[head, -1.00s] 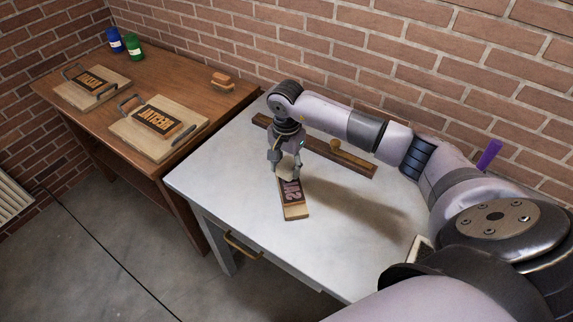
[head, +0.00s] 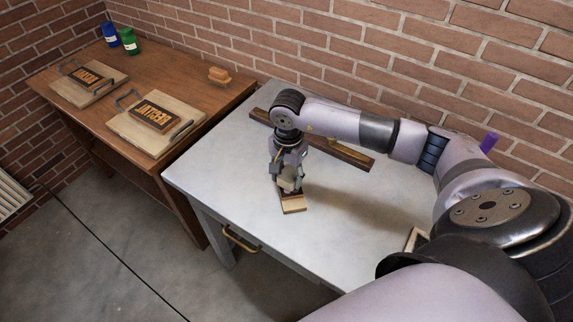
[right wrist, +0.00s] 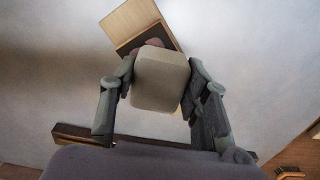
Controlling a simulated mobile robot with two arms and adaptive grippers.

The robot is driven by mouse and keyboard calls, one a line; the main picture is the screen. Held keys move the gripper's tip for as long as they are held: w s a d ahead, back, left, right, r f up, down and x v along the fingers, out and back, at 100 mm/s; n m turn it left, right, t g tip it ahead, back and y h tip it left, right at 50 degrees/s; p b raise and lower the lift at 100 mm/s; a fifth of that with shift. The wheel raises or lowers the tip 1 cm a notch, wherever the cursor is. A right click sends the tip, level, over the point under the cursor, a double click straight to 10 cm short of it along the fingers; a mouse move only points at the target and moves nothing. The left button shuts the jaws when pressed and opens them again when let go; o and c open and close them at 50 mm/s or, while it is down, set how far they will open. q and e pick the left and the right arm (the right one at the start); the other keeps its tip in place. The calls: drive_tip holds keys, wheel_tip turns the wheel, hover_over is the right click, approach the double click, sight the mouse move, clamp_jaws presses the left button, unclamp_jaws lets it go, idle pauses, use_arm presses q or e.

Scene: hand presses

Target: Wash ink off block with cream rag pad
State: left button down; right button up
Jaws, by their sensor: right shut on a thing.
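My right gripper (head: 285,182) is shut on the cream rag pad (right wrist: 160,80), a pale rounded block between the two fingers in the right wrist view. The printing block (head: 293,206) lies on the pale table under the gripper. Its bare wooden end faces the front in the head view. In the right wrist view the block (right wrist: 131,22) shows past the pad, with a dark face and a pinkish mark beside the pad's edge. The pad covers much of that face; whether it touches cannot be told for sure. My left gripper is out of view.
A dark wooden rail (head: 345,153) lies behind the block on the pale table (head: 220,165). The brown table (head: 80,62) at the left holds two wooden boards with lettered blocks, a brush (head: 219,76), and blue and green jars. The pale table's front is mostly clear.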

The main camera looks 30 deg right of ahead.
sight(286, 165)
drive_tip(key=shift+s+a+f, duration=0.1)
drive_tip(key=shift+s+a, duration=0.15)
drive_tip(key=shift+s, duration=0.35)
drive_tip(key=shift+s+a+f, duration=0.1)
drive_tip(key=shift+s+a, duration=0.15)
drive_tip(key=shift+s, duration=0.4)
drive_tip(key=shift+s+a, duration=0.25)
drive_tip(key=shift+s, duration=0.35)
drive_tip(key=shift+b, duration=0.45)
drive_tip(key=shift+w+d+b, duration=0.2)
drive_tip(key=shift+w+b, duration=0.25)
drive_tip(key=shift+w+d+b, duration=0.35)
drive_tip(key=shift+w+b, duration=0.15)
drive_tip(key=shift+w, duration=0.35)
drive_tip(key=shift+w+d+r, duration=0.1)
drive_tip(key=shift+w+r, duration=0.05)
drive_tip(key=shift+w, duration=0.1)
drive_tip(key=shift+w+d+b, duration=0.3)
drive_tip(key=shift+w+b, duration=0.4)
drive_tip(key=shift+b, duration=0.05)
drive_tip(key=shift+w+d+b, duration=0.25)
drive_tip(key=shift+w+b, duration=0.15)
drive_tip(key=shift+w, duration=0.35)
drive_tip(key=shift+w+d+b, duration=0.25)
drive_tip(key=shift+w+b, duration=0.2)
drive_tip(key=shift+b, duration=0.1)
drive_tip(key=shift+w+d+b, duration=0.3)
drive_tip(key=shift+w+b, duration=0.15)
drive_tip(key=shift+w, duration=0.35)
